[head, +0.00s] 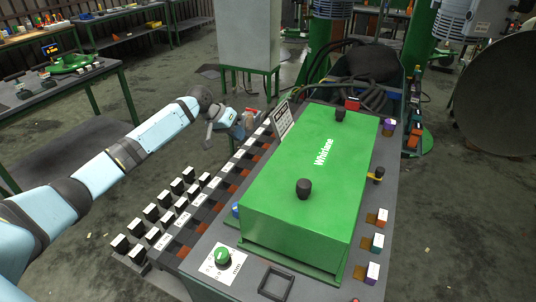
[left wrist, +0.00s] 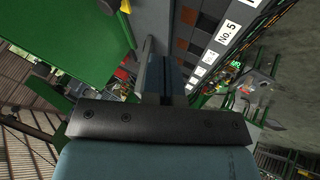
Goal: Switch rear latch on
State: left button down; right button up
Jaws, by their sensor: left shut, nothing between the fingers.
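My right gripper is not in view.
A row of slots with white labels (head: 182,203) and several black-and-white blocks (head: 150,211) line the bench's left side. A label sign (head: 283,120) stands at the box's far left corner. Coloured blocks (head: 377,242) line the right edge. Dark cables (head: 365,95) lie behind.

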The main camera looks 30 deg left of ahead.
pick_arm(q)
jog(key=x, duration=0.9)
jog(key=shift+w+d+f, duration=0.15)
jog(key=shift+d+f, duration=0.1)
jog(key=d+p, duration=0.1)
jog(key=d, duration=0.2)
jog(key=shift+w+d+f, duration=0.15)
jog(key=shift+d, duration=0.4)
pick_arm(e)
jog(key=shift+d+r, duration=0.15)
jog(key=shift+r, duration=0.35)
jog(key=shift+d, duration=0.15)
